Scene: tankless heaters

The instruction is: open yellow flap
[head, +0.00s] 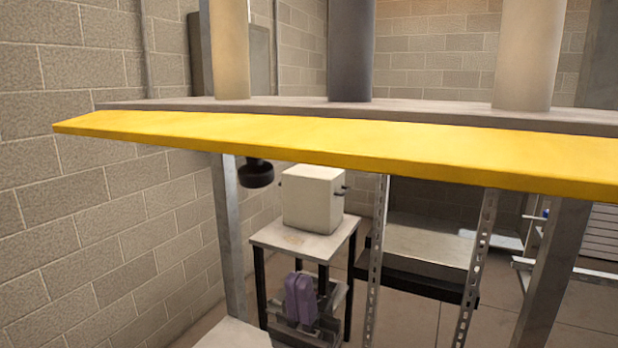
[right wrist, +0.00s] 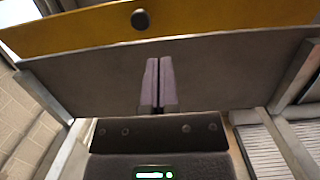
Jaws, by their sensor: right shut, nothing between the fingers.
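The yellow flap (head: 330,143) spans the head view as a long, nearly level band with its edge facing me. In the right wrist view the yellow flap (right wrist: 205,28) lies across the top, with a dark round knob (right wrist: 140,18) showing against it. My right gripper (head: 300,298) is low in the head view, below the flap's band and apart from it. Its purple fingers (right wrist: 157,85) are together and empty, in front of a grey panel (right wrist: 85,80) in the wrist view. My left gripper is not in view.
Pillars (head: 350,50) rise above the grey slab behind the flap. A dark round piece (head: 256,173) shows just under the flap at left. A white box (head: 312,198) stands on a small table (head: 275,238) beyond. Metal posts (head: 476,250) stand below the flap; a block wall (head: 80,210) is at left.

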